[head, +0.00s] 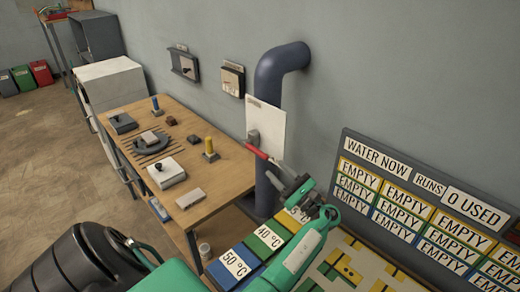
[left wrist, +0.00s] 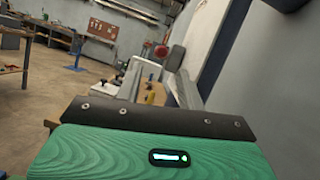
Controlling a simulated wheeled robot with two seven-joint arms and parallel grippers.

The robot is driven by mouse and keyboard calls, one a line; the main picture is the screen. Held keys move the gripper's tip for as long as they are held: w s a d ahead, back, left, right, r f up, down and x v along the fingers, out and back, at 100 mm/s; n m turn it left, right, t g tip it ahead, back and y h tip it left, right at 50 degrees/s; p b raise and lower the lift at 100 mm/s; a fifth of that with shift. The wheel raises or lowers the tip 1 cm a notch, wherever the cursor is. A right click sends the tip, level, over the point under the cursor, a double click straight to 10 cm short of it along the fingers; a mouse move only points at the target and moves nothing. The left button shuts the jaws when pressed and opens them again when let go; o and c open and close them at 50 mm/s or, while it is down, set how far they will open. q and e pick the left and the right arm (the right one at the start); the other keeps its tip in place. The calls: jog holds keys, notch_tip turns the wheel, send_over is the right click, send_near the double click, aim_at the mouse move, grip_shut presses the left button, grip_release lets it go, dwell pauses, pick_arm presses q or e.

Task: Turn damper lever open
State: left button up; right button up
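The damper lever (head: 258,152) is a red handle on a grey pivot, in front of a white plate (head: 266,124) on the blue pipe (head: 268,88). It slopes down to the right. In the left wrist view a red rounded end, seemingly the lever (left wrist: 175,58), shows just beyond the fingertips. My left gripper (head: 279,176) is close to the lever's lower right end. Its fingers look apart in the left wrist view (left wrist: 157,82), with nothing clearly held. Whether a finger touches the lever cannot be told. My right gripper is not in view.
A wooden bench (head: 225,182) with knobs and blocks stands left of the pipe. A board of EMPTY cards (head: 405,205) stands at the right. Two small boxes (head: 231,80) hang on the wall.

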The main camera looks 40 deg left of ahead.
aim_at(259, 153)
pick_arm(q)
jog(key=p+x, duration=0.3)
jog(key=x, duration=0.5)
jog(key=shift+r, duration=0.1)
jog(key=shift+a, duration=0.5)
grip_shut()
